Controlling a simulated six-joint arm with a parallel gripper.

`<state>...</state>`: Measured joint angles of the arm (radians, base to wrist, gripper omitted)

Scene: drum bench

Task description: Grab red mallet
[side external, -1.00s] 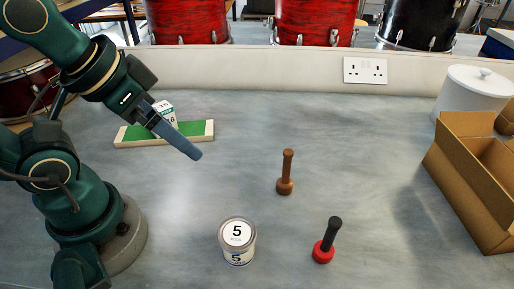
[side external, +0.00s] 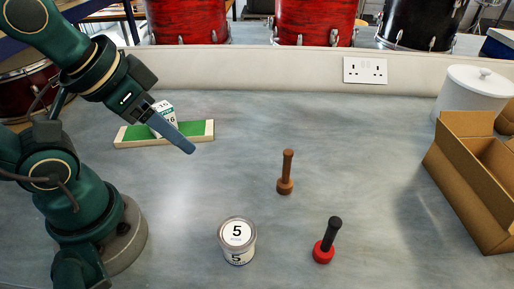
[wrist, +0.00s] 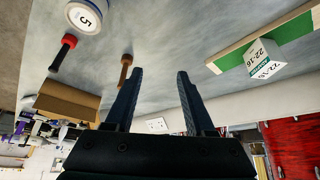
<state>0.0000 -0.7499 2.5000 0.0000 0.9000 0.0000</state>
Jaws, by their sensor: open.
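The red mallet (side external: 324,250) stands head-down on the grey bench at the front right, its black handle leaning slightly right. It also shows in the wrist view (wrist: 69,42), at the upper left. My gripper (side external: 192,149) is in the air at the left, above the bench and well away from the red mallet. In the wrist view its two fingers (wrist: 160,74) are apart with nothing between them. A brown mallet (side external: 285,185) stands upright on the bench, between my gripper and the red mallet; it also shows in the wrist view (wrist: 125,72).
A tin marked 5 (side external: 237,254) stands left of the red mallet. A green board (side external: 197,130) with a white labelled block (side external: 163,122) lies behind my gripper. An open cardboard box (side external: 468,200) and a white lidded pot (side external: 473,96) stand at the right. The bench centre is mostly clear.

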